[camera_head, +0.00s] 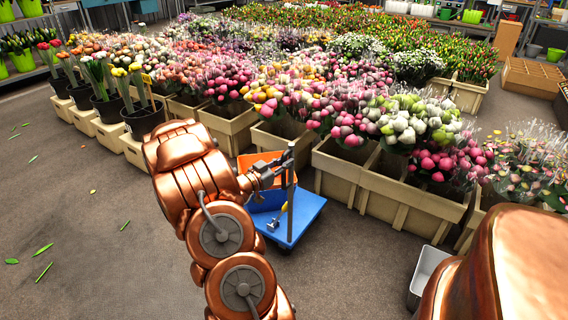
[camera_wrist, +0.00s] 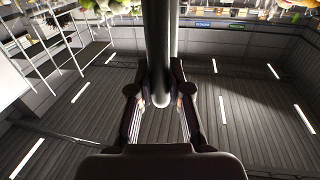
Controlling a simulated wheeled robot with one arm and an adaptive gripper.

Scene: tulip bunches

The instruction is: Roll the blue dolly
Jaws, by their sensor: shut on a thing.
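The blue dolly (camera_head: 299,224) stands on the floor in front of the flower crates, with an upright grey handle post (camera_head: 290,190) rising from it. An orange crate (camera_head: 262,161) shows at its far side, partly hidden by my arm. A small grey and yellow item lies on the deck. My gripper (camera_head: 279,168) is at the post, above the deck. In the wrist view my gripper (camera_wrist: 160,98) has its two fingers shut on the dark post (camera_wrist: 159,45), one on each side. The dolly's near left part is hidden by my arm.
Wooden crates of wrapped tulips (camera_head: 408,196) stand close behind and to the right of the dolly. Black buckets of flowers (camera_head: 142,122) stand at the left. A white bin (camera_head: 428,272) is at the lower right. Bare floor (camera_head: 100,225) with scattered leaves lies to the left and front.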

